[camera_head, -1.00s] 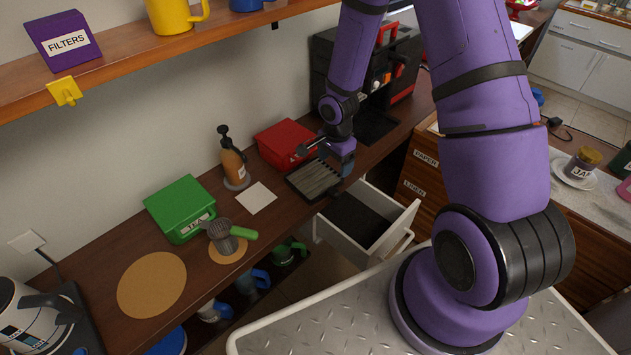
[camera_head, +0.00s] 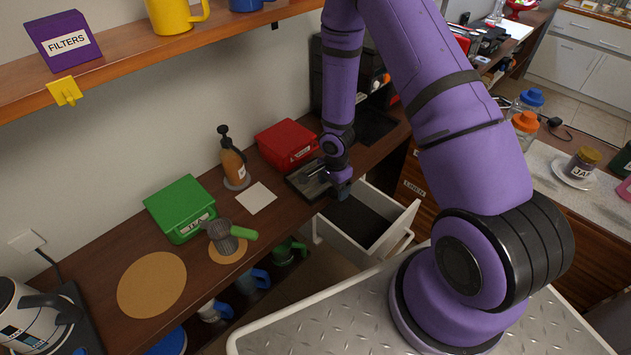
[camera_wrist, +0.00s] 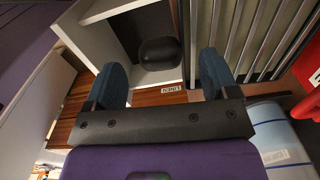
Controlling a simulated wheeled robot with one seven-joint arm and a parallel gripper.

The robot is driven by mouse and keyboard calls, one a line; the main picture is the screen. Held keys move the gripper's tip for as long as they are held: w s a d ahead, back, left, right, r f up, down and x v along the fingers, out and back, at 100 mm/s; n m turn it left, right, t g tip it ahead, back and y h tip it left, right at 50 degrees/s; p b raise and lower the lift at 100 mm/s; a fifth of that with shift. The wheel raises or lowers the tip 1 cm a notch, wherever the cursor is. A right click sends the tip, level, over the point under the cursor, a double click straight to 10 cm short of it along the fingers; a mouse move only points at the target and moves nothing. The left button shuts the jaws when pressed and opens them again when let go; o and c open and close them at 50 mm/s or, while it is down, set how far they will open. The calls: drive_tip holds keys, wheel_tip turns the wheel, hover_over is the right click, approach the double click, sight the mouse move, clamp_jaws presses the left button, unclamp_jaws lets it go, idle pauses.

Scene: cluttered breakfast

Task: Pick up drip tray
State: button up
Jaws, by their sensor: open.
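The drip tray (camera_head: 299,186) is a dark, shallow tray with metal slats on the wooden counter, in front of the red box. My gripper and wrist hide its right part in the head view. In the wrist view its slats (camera_wrist: 262,38) fill the upper right. My gripper (camera_wrist: 163,80) is open, with nothing between its two blue fingers. The right finger appears close beside the tray's edge; I cannot tell whether it touches. In the head view my gripper (camera_head: 341,187) is at the tray's right end, near the counter's front edge.
An open white drawer (camera_head: 395,226) juts out below the counter by my gripper. The red box (camera_head: 287,145), a syrup pump bottle (camera_head: 233,160), a white card (camera_head: 256,198) and a green box (camera_head: 181,209) stand nearby. A coffee machine is partly hidden behind my arm.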

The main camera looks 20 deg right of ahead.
drive_tip(key=shift+f, duration=0.7)
drive_tip(key=c, duration=1.2)
drive_tip(key=shift+r, duration=0.2)
